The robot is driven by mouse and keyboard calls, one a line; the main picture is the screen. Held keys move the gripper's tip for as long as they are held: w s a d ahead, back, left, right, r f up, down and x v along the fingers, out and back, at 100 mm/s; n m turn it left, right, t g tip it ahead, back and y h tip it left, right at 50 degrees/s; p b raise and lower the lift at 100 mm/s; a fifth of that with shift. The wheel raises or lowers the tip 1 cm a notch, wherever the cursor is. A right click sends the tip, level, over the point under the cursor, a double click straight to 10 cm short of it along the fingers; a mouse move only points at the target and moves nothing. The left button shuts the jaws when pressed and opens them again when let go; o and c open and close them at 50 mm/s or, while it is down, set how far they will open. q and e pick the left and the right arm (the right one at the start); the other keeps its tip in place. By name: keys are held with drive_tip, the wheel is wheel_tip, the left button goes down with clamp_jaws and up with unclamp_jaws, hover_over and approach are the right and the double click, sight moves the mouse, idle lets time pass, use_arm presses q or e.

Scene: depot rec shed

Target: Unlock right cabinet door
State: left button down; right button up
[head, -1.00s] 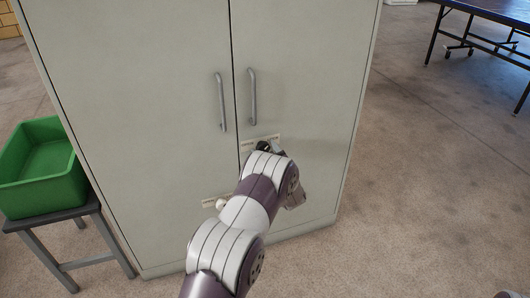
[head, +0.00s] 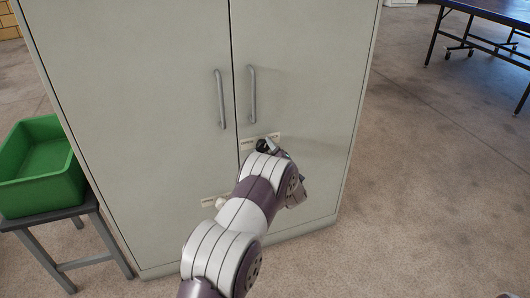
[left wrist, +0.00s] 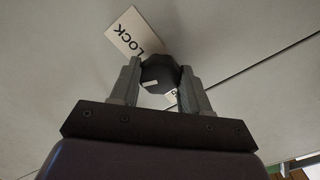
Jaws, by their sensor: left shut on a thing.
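The grey-green cabinet's right door (head: 310,70) is closed beside the left door (head: 130,90). A dark faceted knob (left wrist: 160,70) sits on the right door, beside a pale label (left wrist: 132,32) that reads LOCK in the left wrist view. The knob (head: 263,145) and label (head: 268,136) also show in the head view, below the right door's handle. My left gripper (left wrist: 160,88) is shut on the knob, one finger on each side. In the head view my left arm partly hides this gripper (head: 278,150).
Two vertical bar handles, left (head: 220,98) and right (head: 252,95), flank the door seam. A lower label (head: 214,202) with a pale knob sits on the left door. A green bin (head: 40,185) stands on a stool at left. Open floor (head: 430,190) lies right, with a table (head: 480,14) beyond.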

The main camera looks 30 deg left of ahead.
use_arm(q)
drive_tip(key=n+b, duration=0.1)
drive_tip(key=n, duration=0.2)
drive_tip(key=shift+f+n+b, duration=0.15)
drive_tip(key=shift+n+b, duration=0.2)
drive_tip(key=shift+n, duration=0.05)
drive_tip(key=n+b, duration=0.1)
drive_tip(key=n, duration=0.1)
drive_tip(key=shift+n+b, duration=0.35)
drive_tip(key=shift+n, duration=0.05)
drive_tip(key=n+b, duration=0.3)
drive_tip(key=n, duration=0.1)
drive_tip(key=shift+n+b, duration=0.95)
drive_tip(key=shift+n, duration=0.25)
drive_tip(key=shift+r, duration=0.2)
drive_tip(key=c, duration=0.5)
unclamp_jaws()
drive_tip(key=shift+d, duration=0.1)
